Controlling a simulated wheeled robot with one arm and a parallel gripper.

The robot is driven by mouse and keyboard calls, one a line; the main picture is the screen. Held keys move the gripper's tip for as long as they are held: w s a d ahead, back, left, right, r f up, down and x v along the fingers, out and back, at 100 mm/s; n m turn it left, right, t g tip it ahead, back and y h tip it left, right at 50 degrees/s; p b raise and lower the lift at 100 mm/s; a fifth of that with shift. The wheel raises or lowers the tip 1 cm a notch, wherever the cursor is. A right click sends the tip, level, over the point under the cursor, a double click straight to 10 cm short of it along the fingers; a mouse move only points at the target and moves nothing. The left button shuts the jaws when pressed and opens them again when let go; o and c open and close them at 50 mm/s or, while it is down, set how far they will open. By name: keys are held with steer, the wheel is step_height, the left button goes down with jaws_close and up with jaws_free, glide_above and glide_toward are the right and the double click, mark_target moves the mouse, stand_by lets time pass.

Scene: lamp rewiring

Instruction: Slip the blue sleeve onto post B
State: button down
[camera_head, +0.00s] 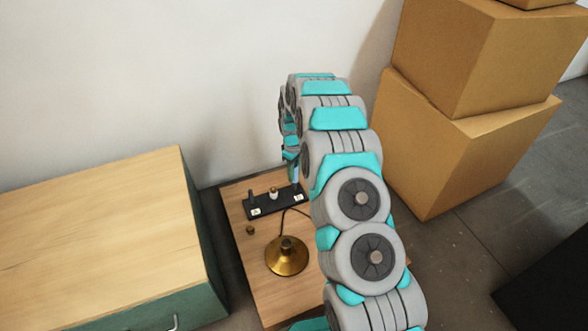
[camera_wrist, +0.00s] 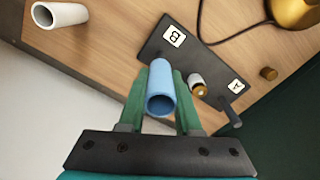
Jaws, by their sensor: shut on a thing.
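The blue sleeve (camera_wrist: 161,92) is a short open tube. My gripper (camera_wrist: 168,78) is shut on it, with a green finger on each side and one open end facing the wrist camera. The black terminal block (camera_wrist: 208,62) has white labels B (camera_wrist: 174,36) and A (camera_wrist: 236,86). The sleeve is over the B end. Post B is not visible, hidden behind or inside the sleeve, so I cannot tell whether the sleeve is around it. Dark post A (camera_wrist: 230,111) stands bare. In the head view my arm covers much of the gripper, above the block's right end (camera_head: 270,205).
A white tube (camera_wrist: 60,16) lies on the wooden tabletop (camera_head: 262,290). A white-and-brass piece (camera_head: 273,194) stands mid-block. A small brown knob (camera_head: 250,230) and brass lamp base (camera_head: 287,256) with a black cord are nearby. A cabinet (camera_head: 100,225) stands left, cardboard boxes (camera_head: 460,140) right.

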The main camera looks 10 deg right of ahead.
mark_target(294, 182)
steer(key=shift+f+b, duration=0.35)
steer(key=shift+f, duration=2.2)
steer(key=shift+f, duration=0.15)
steer(key=c, duration=0.5)
jaws_free()
